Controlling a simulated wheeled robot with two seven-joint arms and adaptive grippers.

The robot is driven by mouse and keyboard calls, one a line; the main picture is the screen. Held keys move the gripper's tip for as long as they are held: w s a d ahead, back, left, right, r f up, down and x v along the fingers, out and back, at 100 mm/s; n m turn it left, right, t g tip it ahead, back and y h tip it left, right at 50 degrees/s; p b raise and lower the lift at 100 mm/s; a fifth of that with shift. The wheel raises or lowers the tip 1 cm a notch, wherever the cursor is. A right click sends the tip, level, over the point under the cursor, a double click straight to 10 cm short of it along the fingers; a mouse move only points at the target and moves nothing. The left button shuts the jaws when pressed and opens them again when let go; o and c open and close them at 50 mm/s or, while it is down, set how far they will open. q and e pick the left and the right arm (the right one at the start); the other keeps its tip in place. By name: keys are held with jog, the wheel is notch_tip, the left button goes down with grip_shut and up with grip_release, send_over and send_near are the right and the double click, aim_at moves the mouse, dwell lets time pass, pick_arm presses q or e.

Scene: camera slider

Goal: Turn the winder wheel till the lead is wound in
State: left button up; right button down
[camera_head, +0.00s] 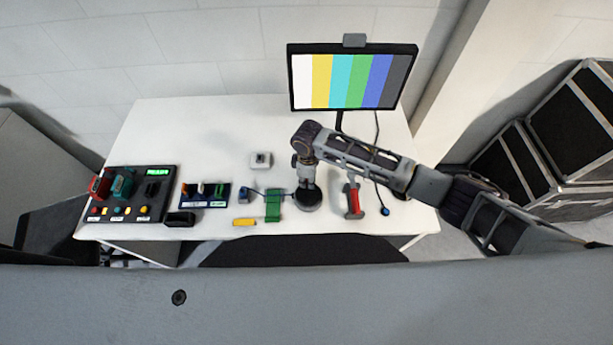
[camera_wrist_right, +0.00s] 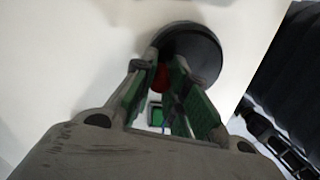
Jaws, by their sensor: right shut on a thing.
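The winder wheel appears to be the round dark disc (camera_head: 308,201) near the table's front edge, in the middle of the head view. It shows as a large black disc (camera_wrist_right: 198,52) at the top of the right wrist view. My right gripper (camera_head: 306,182) points down over it. In the wrist view its fingers (camera_wrist_right: 164,82) are shut on a small red knob (camera_wrist_right: 162,77) at the disc's edge; the fingers partly hide the knob. A dark lead (camera_head: 377,165) runs from near the monitor to a blue end (camera_head: 384,211). My left gripper is out of view.
A green block (camera_head: 272,206) stands left of the disc and a red-handled tool (camera_head: 353,200) right of it. A control panel (camera_head: 142,212), a small rack (camera_head: 182,203) and a yellow piece (camera_head: 244,222) lie further left. The monitor (camera_head: 345,80) stands behind; the table's back left is clear.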

jog(key=shift+d+m+p, duration=0.2)
jog(key=shift+m+p, duration=0.3)
jog(key=shift+p, duration=0.05)
jog(key=c, duration=1.4)
grip_release()
jog(key=shift+o, duration=0.2)
notch_tip(320, 180, up, 12)
